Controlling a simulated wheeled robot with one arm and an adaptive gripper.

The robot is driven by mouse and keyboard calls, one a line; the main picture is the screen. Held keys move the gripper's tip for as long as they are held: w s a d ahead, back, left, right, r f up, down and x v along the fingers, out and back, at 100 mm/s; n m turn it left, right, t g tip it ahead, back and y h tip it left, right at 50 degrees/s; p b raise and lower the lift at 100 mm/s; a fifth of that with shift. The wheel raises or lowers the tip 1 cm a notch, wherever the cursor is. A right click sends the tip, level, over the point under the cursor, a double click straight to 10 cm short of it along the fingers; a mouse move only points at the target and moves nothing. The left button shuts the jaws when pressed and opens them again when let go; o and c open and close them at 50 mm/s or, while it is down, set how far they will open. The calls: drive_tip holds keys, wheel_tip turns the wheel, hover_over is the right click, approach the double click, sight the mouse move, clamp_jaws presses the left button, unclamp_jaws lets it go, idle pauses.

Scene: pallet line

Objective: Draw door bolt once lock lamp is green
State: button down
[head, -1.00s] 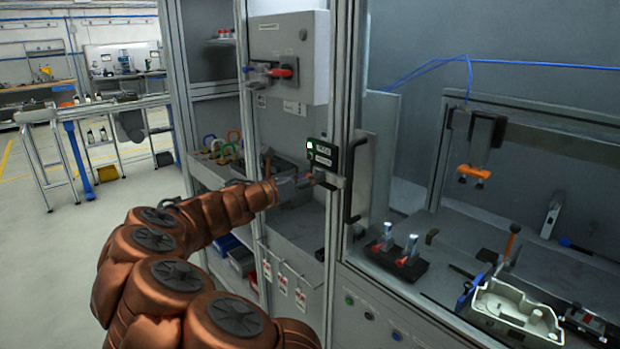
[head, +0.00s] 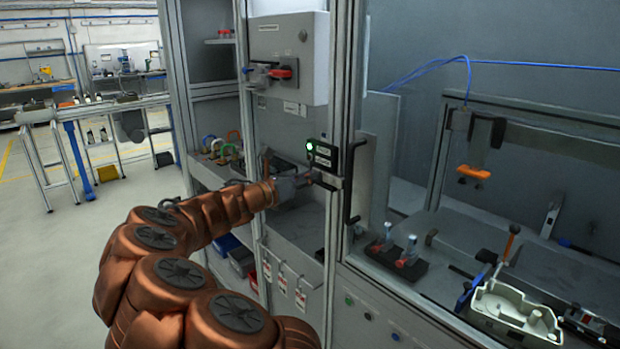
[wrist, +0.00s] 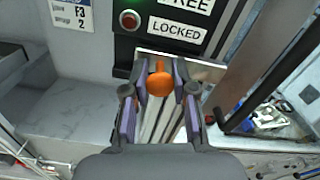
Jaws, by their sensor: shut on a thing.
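The lock sign (head: 322,153) is a dark plate on the door post, with its upper lamp (head: 309,146) glowing green. In the wrist view, the sign reads FREE above and LOCKED below, and a dull red lamp (wrist: 129,19) sits beside LOCKED. The FREE lamp is out of that view. The door bolt's orange knob (wrist: 159,84) lies between the fingers of my gripper (wrist: 159,91), which is shut on it. The bolt's metal plate (wrist: 180,68) is behind the knob. In the head view, my gripper (head: 296,184) reaches the bolt just below the sign.
A black door handle (head: 352,182) stands right of the bolt. A grey box with a red switch (head: 284,69) is above, and tags (head: 282,282) hang below. Inside the cell, an orange gripping tool (head: 473,172) hangs above a bench with a pale housing (head: 515,308).

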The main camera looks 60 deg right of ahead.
drive_tip(key=shift+w+d+r+p, duration=0.1)
drive_tip(key=shift+w+d+p, duration=0.15)
drive_tip(key=shift+w+p, duration=0.6)
drive_tip(key=shift+w+d+p, duration=0.2)
drive_tip(key=shift+w+p, duration=0.2)
drive_tip(key=shift+w, duration=0.75)
drive_tip(key=c, duration=0.9)
unclamp_jaws()
drive_tip(key=v, duration=1.2)
drive_tip(key=shift+s, duration=0.1)
